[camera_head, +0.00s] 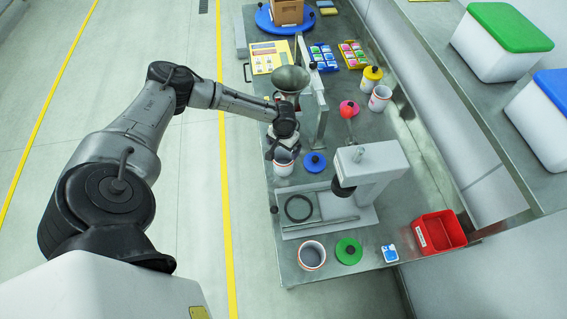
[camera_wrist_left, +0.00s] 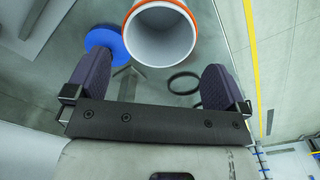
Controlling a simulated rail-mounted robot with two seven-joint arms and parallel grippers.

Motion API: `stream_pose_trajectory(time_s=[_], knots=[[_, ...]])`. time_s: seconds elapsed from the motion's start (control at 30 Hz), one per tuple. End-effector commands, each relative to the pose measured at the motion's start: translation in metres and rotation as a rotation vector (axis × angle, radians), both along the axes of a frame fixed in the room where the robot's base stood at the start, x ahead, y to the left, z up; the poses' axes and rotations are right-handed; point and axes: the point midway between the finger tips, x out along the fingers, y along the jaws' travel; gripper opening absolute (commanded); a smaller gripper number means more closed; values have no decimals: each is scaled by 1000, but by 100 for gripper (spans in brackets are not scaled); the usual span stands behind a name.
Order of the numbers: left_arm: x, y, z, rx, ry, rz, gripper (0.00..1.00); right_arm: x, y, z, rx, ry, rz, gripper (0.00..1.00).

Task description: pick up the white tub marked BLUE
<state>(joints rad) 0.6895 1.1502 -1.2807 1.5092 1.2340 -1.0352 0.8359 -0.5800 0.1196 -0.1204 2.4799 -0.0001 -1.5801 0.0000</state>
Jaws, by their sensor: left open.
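An open white tub (camera_head: 284,164) stands near the left edge of the bench, with a blue lid (camera_head: 315,162) lying just right of it. My left gripper (camera_head: 284,149) is over this tub, partly covering it. In the left wrist view the empty-looking tub (camera_wrist_left: 160,36) has an orange rim and lies ahead, between the lines of the two fingers (camera_wrist_left: 156,65). The fingers are spread and hold nothing; contact with the tub cannot be told. The blue lid (camera_wrist_left: 107,42) shows beside the left finger. The word BLUE cannot be read. My right gripper is not in view.
A press-like machine (camera_head: 370,175) stands right of the blue lid. Another open tub (camera_head: 311,254), a green lid (camera_head: 349,251) and a red bin (camera_head: 438,232) are at the near end. A metal funnel (camera_head: 291,79) on a stand is close behind the gripper.

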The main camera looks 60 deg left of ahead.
Motion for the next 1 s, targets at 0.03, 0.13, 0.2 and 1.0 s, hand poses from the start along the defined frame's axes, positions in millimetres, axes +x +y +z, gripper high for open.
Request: stream_pose_trajectory(time_s=[0.03, 0.13, 0.2, 1.0], knots=[[0, -1, -7, -1, 0, 0, 100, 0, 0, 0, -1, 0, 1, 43], [0, 0, -15, 0, 0, 0, 100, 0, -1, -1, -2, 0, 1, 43], [0, -1, -18, 0, 0, -1, 100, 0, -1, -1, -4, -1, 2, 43], [-1, -1, -72, 0, -1, -2, 100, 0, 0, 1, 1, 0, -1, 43]])
